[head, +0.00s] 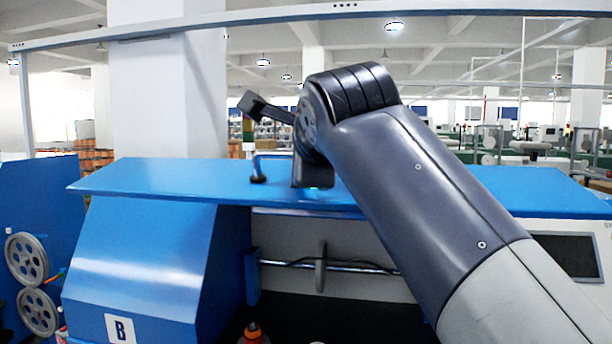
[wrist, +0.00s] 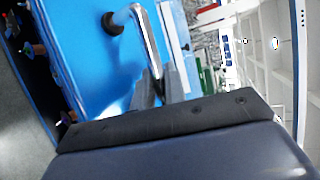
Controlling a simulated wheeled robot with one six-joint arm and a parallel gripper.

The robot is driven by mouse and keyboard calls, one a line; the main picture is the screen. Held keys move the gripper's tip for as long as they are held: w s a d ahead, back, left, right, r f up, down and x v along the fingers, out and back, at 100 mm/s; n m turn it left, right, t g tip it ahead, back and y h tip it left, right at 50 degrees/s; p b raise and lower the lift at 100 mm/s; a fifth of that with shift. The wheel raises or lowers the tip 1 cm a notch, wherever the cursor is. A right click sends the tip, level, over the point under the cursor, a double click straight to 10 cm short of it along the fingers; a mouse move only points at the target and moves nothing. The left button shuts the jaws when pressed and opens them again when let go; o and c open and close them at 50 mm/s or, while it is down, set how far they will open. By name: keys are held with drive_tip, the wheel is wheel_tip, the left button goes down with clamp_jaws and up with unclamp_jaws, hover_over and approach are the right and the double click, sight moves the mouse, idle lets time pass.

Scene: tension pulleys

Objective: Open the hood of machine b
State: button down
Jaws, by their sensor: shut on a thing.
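A metal handle with a black foot (head: 258,170) stands on the hood, partly hidden by my arm. In the wrist view the handle (wrist: 146,38) runs from its black foot down between the grey fingers of my gripper (wrist: 158,88). My gripper is shut on the handle. My wrist hides the fingers in the head view.
Grey pulleys (head: 27,258) hang on a blue panel at left. A pale frame bar (head: 250,22) crosses overhead; a white column (head: 165,95) stands behind.

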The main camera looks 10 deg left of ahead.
drive_tip(key=shift+w+r+g, duration=0.15)
drive_tip(key=shift+r, duration=0.45)
drive_tip(key=shift+w+r+g, duration=0.15)
drive_tip(key=shift+r, duration=0.4)
drive_tip(key=c, duration=1.5)
unclamp_jaws()
drive_tip(key=shift+o, duration=0.2)
